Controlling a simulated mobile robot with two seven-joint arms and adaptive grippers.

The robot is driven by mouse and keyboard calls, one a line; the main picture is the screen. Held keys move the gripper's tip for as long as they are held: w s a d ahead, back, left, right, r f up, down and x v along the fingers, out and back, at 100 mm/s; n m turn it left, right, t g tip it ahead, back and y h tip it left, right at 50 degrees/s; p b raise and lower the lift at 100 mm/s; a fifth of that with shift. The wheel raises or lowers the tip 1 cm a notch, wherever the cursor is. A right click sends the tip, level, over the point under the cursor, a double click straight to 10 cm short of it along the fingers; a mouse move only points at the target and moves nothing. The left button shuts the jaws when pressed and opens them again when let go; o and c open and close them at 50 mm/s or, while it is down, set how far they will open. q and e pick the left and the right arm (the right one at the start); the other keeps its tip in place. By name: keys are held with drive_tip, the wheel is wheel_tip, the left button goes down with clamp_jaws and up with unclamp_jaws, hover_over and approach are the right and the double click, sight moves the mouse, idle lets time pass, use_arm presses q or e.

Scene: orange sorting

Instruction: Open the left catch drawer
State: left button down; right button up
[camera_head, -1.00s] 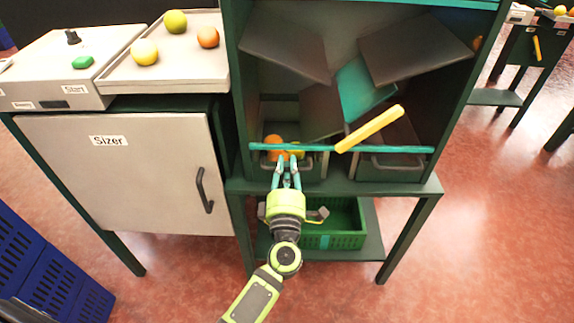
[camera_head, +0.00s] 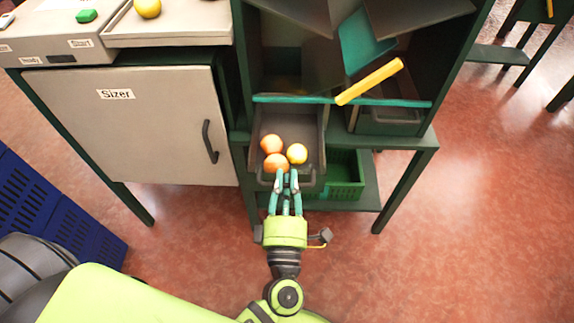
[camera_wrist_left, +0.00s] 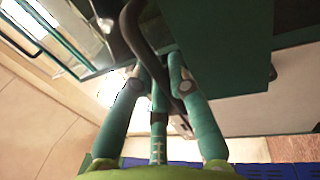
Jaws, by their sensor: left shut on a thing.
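The left catch drawer (camera_head: 316,140) is pulled well out of the dark green cabinet. Several oranges, one of them more yellow (camera_head: 297,153), lie in it near its front. My left gripper (camera_head: 285,180) is at the middle of the drawer's front, with its teal fingers shut on the drawer handle (camera_head: 307,184). In the left wrist view the fingers (camera_wrist_left: 160,75) close around the dark curved handle (camera_wrist_left: 140,40). The right catch drawer (camera_head: 388,122) sits in the cabinet, closed. My right gripper is not in view.
A yellow lever (camera_head: 370,81) juts out above the right drawer. A green crate (camera_head: 345,178) stands on the lower shelf. The Sizer cabinet (camera_head: 130,135) with its dark handle is to the left, and blue crates (camera_head: 55,215) stand at lower left. The floor at right is clear.

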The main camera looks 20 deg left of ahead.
use_arm(q)
drive_tip(key=shift+s+d, duration=0.1)
drive_tip(key=shift+s, duration=0.2)
drive_tip(key=c, duration=1.2)
unclamp_jaws()
drive_tip(key=shift+o, duration=0.2)
drive_tip(key=shift+s, duration=0.1)
drive_tip(key=v, duration=1.2)
